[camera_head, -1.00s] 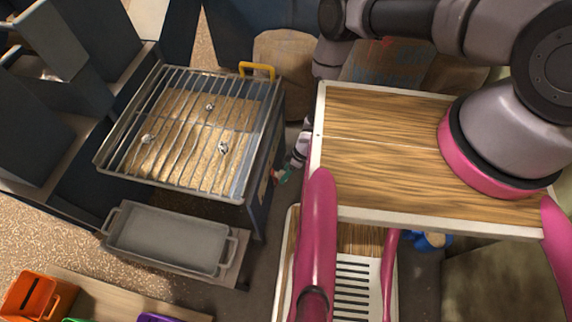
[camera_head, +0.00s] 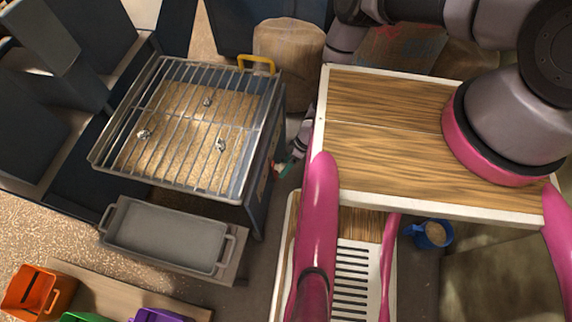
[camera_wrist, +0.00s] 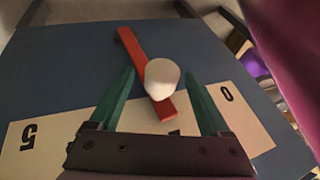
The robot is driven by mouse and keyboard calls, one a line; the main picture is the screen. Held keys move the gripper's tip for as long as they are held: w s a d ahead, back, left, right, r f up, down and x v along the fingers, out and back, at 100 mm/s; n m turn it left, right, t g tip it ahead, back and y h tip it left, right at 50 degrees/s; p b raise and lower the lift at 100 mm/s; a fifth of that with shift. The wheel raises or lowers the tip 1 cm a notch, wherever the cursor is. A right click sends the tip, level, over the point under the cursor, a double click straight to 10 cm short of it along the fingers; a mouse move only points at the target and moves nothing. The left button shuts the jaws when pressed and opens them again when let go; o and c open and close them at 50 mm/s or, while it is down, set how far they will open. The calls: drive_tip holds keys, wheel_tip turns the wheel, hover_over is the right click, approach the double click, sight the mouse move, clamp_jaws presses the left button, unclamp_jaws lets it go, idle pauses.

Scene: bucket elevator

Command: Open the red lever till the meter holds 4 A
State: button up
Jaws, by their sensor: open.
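The red lever (camera_wrist: 132,50) is a flat bar on the dark blue side panel in the wrist view, slanting from upper left to lower right. A white rounded knob (camera_wrist: 162,78) stands on it. My gripper (camera_wrist: 160,80) is open, with one green finger on each side of the knob; I cannot tell whether either touches it. A white scale plate (camera_wrist: 245,125) with "5" at left and "0" at right lies behind the fingers, its middle partly hidden. In the head view my gripper (camera_head: 285,167) is small beside the blue hopper's right side. I cannot make out a meter reading.
A barred grate (camera_head: 185,125) covers grain in the hopper, with several small shiny lumps showing. A grey tray (camera_head: 165,240) sits below it. Orange (camera_head: 38,292) and purple (camera_head: 155,315) bins stand at lower left. A blue scoop-like container (camera_head: 432,234) holds grain at right.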

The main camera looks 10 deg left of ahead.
drive_tip(key=v, duration=1)
drive_tip(key=shift+r, duration=0.4)
drive_tip(key=shift+w+d, duration=0.1)
drive_tip(key=shift+w, duration=0.1)
